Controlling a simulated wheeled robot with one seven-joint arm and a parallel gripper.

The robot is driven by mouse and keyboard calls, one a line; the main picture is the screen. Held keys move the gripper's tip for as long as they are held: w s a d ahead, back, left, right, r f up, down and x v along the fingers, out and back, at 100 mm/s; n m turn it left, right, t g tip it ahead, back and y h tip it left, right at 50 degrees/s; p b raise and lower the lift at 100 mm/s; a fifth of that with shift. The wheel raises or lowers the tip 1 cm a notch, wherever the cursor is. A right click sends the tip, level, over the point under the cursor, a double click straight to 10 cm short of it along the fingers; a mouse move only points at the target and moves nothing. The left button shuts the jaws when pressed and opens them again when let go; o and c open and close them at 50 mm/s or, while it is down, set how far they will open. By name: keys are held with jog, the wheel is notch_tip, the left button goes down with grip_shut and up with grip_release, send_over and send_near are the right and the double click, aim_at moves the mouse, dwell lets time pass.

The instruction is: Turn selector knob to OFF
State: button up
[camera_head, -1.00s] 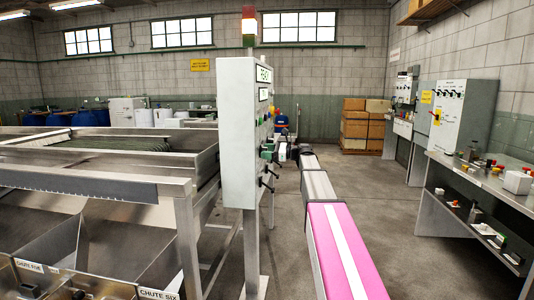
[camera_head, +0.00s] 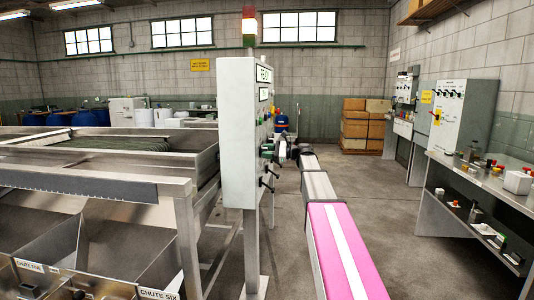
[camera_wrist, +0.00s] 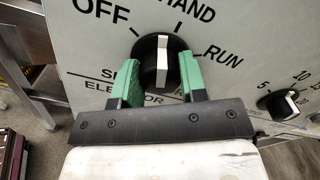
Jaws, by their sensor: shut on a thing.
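The selector knob (camera_wrist: 163,60) is a round black knob with a white pointer bar, on a light grey panel. The wrist view shows the labels OFF to its upper left, HAND to its upper right and RUN to its right. The white pointer stands nearly straight up, between the OFF and HAND marks. My gripper (camera_wrist: 161,80) has its two green fingers on either side of the knob and is shut on it. In the head view my gripper (camera_head: 270,151) is at the right face of the tall control box (camera_head: 238,130), and the knob is hard to make out.
A second, smaller black knob (camera_wrist: 284,104) with a number scale sits to the right. Black handles (camera_head: 268,178) stick out below my gripper on the box. A steel sizer frame (camera_head: 90,190) stands to the left. A workbench (camera_head: 470,180) is at the right, with open floor before it.

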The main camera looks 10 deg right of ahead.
jog(key=n, duration=0.4)
jog(key=shift+n, duration=0.3)
jog(key=shift+s+f+n, duration=0.1)
jog(key=shift+n, duration=1.8)
jog(key=o, duration=0.9)
jog(key=shift+o, duration=0.2)
jog(key=v, duration=1)
jog(key=shift+d, duration=0.4)
jog(key=shift+s, duration=0.1)
